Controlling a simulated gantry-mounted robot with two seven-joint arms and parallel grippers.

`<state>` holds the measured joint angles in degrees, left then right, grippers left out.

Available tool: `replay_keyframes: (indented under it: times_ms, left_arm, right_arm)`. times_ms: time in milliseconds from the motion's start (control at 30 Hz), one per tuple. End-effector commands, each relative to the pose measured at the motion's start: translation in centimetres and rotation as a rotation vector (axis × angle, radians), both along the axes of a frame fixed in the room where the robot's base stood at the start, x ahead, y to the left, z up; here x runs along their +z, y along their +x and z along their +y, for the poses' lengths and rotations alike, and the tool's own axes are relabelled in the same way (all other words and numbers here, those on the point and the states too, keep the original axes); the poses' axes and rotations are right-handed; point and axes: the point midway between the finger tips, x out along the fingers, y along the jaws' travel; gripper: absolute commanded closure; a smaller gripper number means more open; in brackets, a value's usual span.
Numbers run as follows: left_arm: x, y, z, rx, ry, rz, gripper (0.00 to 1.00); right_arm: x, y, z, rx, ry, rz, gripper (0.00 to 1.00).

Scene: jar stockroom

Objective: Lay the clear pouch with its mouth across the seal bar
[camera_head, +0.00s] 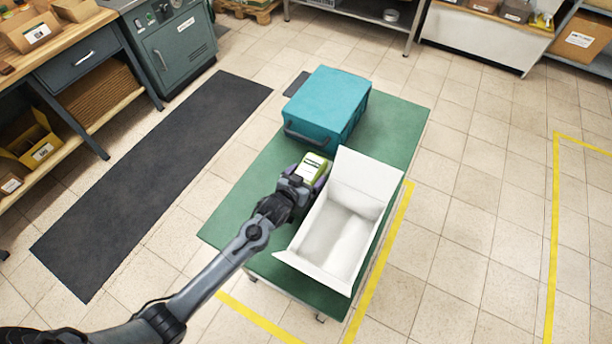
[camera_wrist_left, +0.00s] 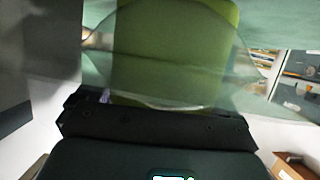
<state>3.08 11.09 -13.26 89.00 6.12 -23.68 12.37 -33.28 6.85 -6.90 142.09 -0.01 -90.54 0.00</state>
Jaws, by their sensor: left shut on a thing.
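My left gripper (camera_head: 304,180) is shut on the clear pouch (camera_head: 315,164), which shows a yellow-green body with a pale label in the head view. In the left wrist view the pouch's clear film (camera_wrist_left: 240,85) spreads around a green part (camera_wrist_left: 180,50), just beyond the dark jaws (camera_wrist_left: 155,118). The gripper is over the green table, between a teal box-shaped unit (camera_head: 330,97) and an open white box. A dark bar or handle (camera_head: 303,138) runs along the teal unit's near side; I cannot tell whether it is the seal bar. The pouch appears apart from it. My right gripper is not in view.
The open white box (camera_head: 335,235) stands close on the gripper's right, flaps raised. The green table (camera_head: 245,207) is bare at left and along the far right edge. A dark mat (camera_head: 150,180) lies on the floor at left. Shelves and a workbench (camera_head: 85,60) line the room.

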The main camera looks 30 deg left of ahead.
Motion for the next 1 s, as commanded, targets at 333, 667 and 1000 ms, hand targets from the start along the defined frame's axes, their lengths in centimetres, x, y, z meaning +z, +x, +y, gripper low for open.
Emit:
replay_keyframes:
  times_ms: [333, 667, 1000]
  left_arm:
    - [-0.3, 0.0, 0.0, 0.000, 0.000, 0.000, 0.00]
    - [0.3, -0.6, 0.0, 0.000, 0.000, 0.000, 0.00]
    - [2.4, -5.9, 0.2, -0.001, 0.000, 0.002, 0.00]
  right_arm:
    - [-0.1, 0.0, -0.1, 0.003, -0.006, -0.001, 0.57]
    - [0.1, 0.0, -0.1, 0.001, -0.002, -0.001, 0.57]
    - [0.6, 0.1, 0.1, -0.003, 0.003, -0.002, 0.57]
